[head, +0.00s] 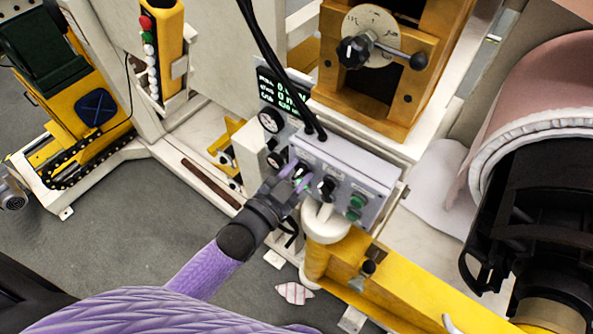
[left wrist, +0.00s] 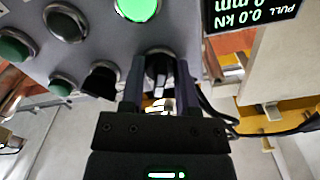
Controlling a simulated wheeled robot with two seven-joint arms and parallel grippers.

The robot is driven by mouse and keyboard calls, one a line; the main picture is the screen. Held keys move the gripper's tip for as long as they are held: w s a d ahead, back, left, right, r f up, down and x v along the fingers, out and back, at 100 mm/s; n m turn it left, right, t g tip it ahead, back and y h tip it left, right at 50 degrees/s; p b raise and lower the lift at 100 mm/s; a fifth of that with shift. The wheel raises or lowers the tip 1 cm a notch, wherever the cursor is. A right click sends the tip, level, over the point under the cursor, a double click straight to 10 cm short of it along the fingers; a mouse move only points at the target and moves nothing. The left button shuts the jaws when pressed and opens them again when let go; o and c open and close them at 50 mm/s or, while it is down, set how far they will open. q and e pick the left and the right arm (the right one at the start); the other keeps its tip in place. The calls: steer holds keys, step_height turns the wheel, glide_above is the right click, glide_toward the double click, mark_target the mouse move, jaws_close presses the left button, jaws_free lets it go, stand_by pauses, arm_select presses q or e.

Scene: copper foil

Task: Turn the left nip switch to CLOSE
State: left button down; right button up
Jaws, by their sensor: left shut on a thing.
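The grey control box (head: 345,168) in the head view carries two black switches in its middle and green buttons to their right. The left nip switch (head: 302,172) is at the left, largely covered by my left gripper (head: 296,183). In the left wrist view, which is turned over, my left gripper (left wrist: 159,88) is shut on this switch (left wrist: 157,66), one finger on each side. The other black switch (left wrist: 101,80) is beside the fingers, untouched. The switch's pointer direction and the label lettering cannot be read. My right gripper is not in view.
A lit green button (left wrist: 137,8) is close to the fingers. A yellow beam (head: 375,275) runs below the box. A pink roll (head: 540,90) is at the right.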

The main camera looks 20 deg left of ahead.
arm_select(q)
steer(key=n+p, duration=0.1)
steer(key=n, duration=0.9)
steer(key=shift+n, duration=0.4)
stand_by(0.4)
steer(key=c, duration=0.7)
jaws_free()
steer(key=v, duration=1)
steer(key=shift+b, duration=0.45)
